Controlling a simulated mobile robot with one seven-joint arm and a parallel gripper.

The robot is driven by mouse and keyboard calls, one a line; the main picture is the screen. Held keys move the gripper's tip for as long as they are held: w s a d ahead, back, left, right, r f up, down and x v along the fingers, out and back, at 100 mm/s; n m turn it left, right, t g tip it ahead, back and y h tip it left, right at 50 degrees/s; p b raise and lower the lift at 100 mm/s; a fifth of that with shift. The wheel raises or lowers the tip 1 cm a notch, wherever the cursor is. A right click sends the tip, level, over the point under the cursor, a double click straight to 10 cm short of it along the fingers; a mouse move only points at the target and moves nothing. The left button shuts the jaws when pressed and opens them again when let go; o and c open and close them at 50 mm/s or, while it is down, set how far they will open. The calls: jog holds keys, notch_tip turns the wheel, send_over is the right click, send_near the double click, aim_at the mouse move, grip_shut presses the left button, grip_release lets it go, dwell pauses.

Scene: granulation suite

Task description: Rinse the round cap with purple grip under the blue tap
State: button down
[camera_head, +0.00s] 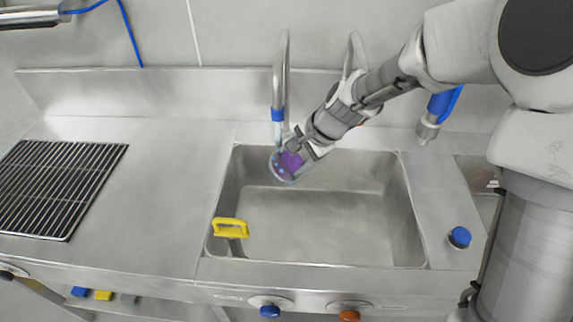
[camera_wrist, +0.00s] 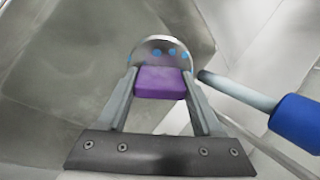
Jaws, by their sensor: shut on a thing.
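My gripper (camera_head: 301,150) is shut on the purple grip of the round cap (camera_head: 280,171). It holds the cap over the back left part of the sink basin, just below the blue-banded tap (camera_head: 279,105). In the wrist view the purple grip (camera_wrist: 161,83) sits between both fingers of my gripper (camera_wrist: 161,88). The cap's round grey face (camera_wrist: 159,48) shows beyond it with several blue dots. The tap's spout and blue band (camera_wrist: 293,121) reach in from the right, with the spout end beside the cap. I cannot tell whether water runs.
The sink (camera_head: 325,225) looks empty, with a yellow-handled item (camera_head: 230,228) at its front left rim. A second faucet (camera_head: 356,52) stands behind my arm. A blue sprayer (camera_head: 437,108) hangs at right. A black rack (camera_head: 60,185) lies left. A blue knob (camera_head: 459,237) stands right.

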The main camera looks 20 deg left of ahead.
jog(key=shift+w, duration=0.2)
jog(key=shift+d, duration=0.15)
jog(key=shift+s+d+b, duration=0.25)
jog(key=shift+d+b, duration=0.2)
jog(key=shift+d, duration=0.2)
jog(key=s+d+b, duration=0.2)
jog(key=d, duration=0.4)
jog(key=shift+s, duration=0.15)
jog(key=shift+r, duration=0.1)
dwell(0.8)
jog(key=s+d+r+p, duration=0.1)
jog(key=d+r, duration=0.3)
jog(key=shift+s+d, duration=0.35)
jog(key=shift+d, duration=0.05)
